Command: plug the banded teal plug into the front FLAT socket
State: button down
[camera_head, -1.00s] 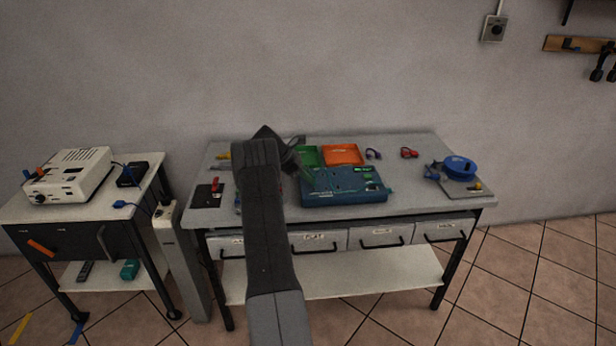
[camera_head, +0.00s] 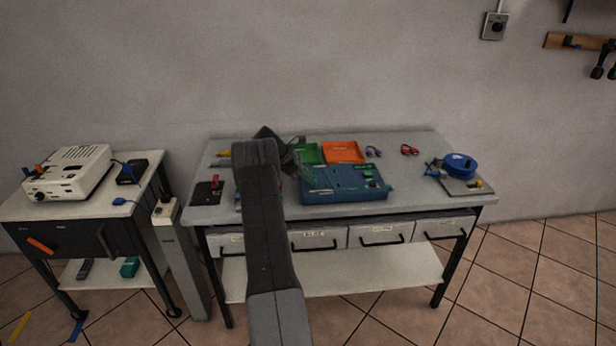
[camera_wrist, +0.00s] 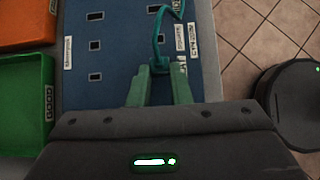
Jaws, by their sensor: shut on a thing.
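My gripper (camera_wrist: 160,76) is shut on a teal plug (camera_wrist: 160,66) in the wrist view. The plug sits between the greenish fingertips, and a teal cable (camera_wrist: 157,38) loops away from it toward the top. No band can be made out on it. The plug is over the blue socket box (camera_wrist: 115,50); I cannot tell whether it touches it. Several dark sockets (camera_wrist: 95,46) show left of the fingers, and white labels lie at both sides, hard to read. In the head view the box (camera_head: 345,193) stands on the bench, and my arm largely hides the gripper.
A green tray (camera_wrist: 22,98) and an orange tray (camera_head: 343,150) stand beside the box. A blue cable reel (camera_head: 459,165) is at the bench's right. Red and purple cable pieces lie behind the box.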

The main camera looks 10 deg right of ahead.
jog(key=shift+f, duration=0.25)
jog(key=c, duration=1.3)
grip_release()
jog(key=shift+o, duration=0.2)
jog(key=b+v, duration=0.1)
jog(key=v, duration=1.2)
jog(key=shift+a+r+b, duration=0.3)
jog(key=shift+b, duration=0.05)
jog(key=p+x, duration=0.1)
jog(key=x, duration=1.2)
jog(key=shift+d+f+p, duration=0.2)
jog(key=shift+d+p, duration=0.1)
jog(key=shift+r, duration=0.15)
